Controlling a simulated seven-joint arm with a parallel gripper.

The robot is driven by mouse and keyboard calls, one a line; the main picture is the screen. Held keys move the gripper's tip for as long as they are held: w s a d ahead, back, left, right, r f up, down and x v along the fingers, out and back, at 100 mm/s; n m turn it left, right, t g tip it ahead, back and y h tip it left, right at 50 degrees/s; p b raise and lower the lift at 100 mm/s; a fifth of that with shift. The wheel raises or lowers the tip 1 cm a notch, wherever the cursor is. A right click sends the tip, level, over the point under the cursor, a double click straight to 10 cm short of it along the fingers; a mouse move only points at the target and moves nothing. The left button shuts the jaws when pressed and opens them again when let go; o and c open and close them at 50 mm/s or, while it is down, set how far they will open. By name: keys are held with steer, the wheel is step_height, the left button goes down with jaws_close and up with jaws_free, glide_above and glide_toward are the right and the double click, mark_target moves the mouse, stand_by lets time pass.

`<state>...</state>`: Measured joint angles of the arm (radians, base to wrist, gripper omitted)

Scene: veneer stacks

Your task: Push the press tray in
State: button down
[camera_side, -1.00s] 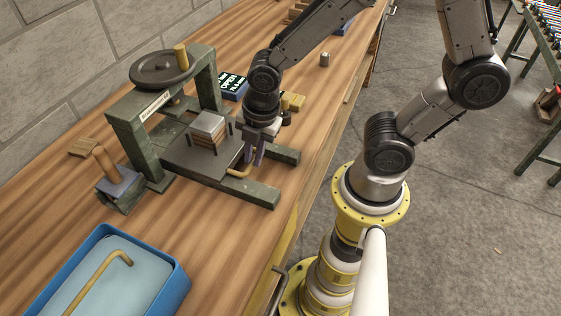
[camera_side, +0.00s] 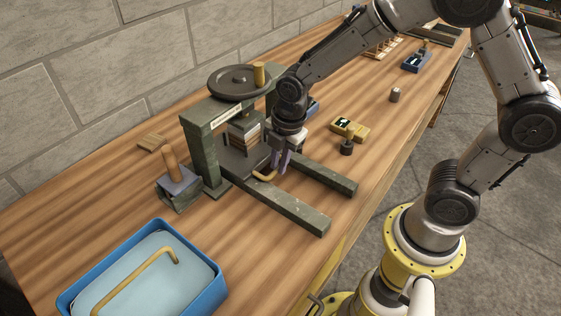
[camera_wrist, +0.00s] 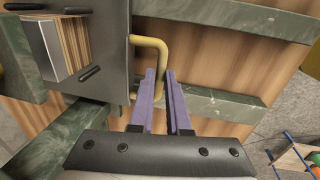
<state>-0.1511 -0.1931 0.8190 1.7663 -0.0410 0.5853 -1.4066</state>
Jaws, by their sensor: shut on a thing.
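The press tray (camera_side: 240,160) is a dark plate between the two green rails of the press, under the press frame (camera_side: 200,150). A veneer stack (camera_side: 244,134) with a metal plate on it stands on the tray; it also shows in the wrist view (camera_wrist: 72,45). The tray's brass handle (camera_wrist: 160,48) sticks out from its front edge. My gripper (camera_side: 279,172) is shut on the handle, its purple fingers (camera_wrist: 162,90) around the handle's near end. The handle's held part is partly hidden by the fingers.
The press handwheel (camera_side: 238,82) is above the frame. The green rails (camera_side: 300,210) extend bare in front of the tray. A blue tub (camera_side: 205,290) is at front left, a wooden-handled tool (camera_side: 172,170) beside the press, and a yellow block (camera_side: 350,130) to the right.

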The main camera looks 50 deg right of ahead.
steer(key=c, duration=0.9)
jaws_free()
steer(key=shift+w, duration=0.25)
steer(key=r, duration=0.4)
steer(key=s+r, duration=0.1)
steer(key=r, duration=0.4)
steer(key=s+r, duration=0.1)
steer(key=r, duration=0.3)
steer(key=shift+s+r, duration=0.25)
steer(key=shift+r, duration=0.1)
